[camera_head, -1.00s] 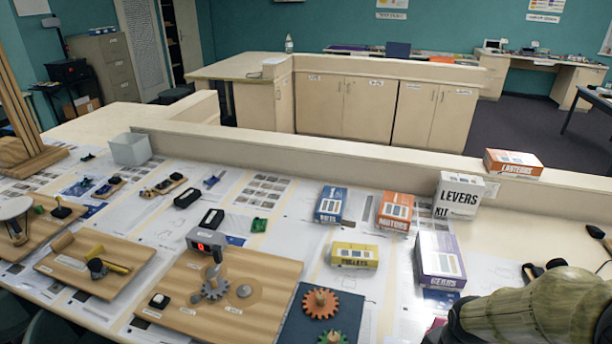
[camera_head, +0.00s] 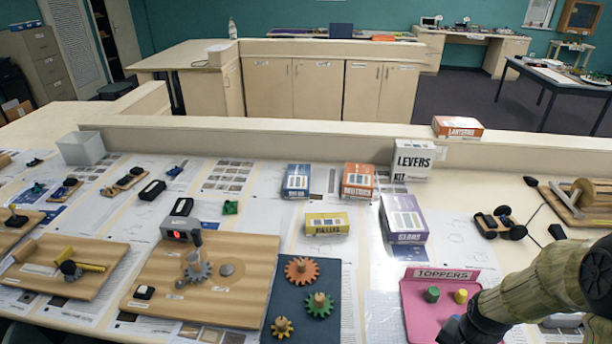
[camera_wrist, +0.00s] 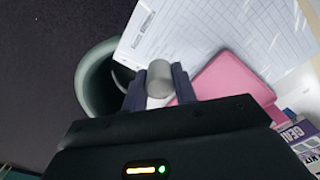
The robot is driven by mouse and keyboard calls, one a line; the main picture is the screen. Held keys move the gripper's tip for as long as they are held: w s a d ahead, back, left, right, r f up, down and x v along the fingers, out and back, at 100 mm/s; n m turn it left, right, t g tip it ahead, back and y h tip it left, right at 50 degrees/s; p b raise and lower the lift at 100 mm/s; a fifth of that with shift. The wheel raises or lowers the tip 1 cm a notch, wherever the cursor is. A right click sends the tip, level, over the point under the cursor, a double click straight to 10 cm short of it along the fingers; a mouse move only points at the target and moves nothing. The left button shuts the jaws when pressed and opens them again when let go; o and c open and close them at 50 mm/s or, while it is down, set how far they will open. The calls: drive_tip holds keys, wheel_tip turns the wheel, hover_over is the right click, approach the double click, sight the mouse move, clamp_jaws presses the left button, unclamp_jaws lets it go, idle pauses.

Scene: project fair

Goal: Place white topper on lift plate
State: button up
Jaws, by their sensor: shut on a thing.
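The white topper (camera_wrist: 159,78) is a small pale cylinder. My gripper (camera_wrist: 158,90) is shut on it in the wrist view, with a dark finger on each side. The pink tray labelled TOPPERS (camera_head: 413,319) stands at the front right, holding a green topper (camera_head: 432,294) and a yellow topper (camera_head: 461,296). The pink tray also shows beyond the fingers in the wrist view (camera_wrist: 228,75). In the head view my arm covers the tray's right side, and the held topper cannot be made out. I cannot identify the lift plate in the current views.
A gear board (camera_head: 255,250) and a dark mat with gears (camera_head: 290,328) lie left of the tray. Kit boxes, including the purple GEARS box (camera_head: 404,220), stand behind it. A wooden wheel device (camera_head: 580,207) stands far right. A round bin (camera_wrist: 88,85) shows beside the table edge.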

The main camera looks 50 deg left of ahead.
drive_tip(key=w+d+f, duration=0.4)
drive_tip(key=d, duration=0.5)
drive_tip(key=w+d+f, duration=0.4)
drive_tip(key=d, duration=0.5)
drive_tip(key=shift+d+n, duration=0.3)
drive_tip(key=shift+d, duration=0.1)
drive_tip(key=shift+s, duration=0.2)
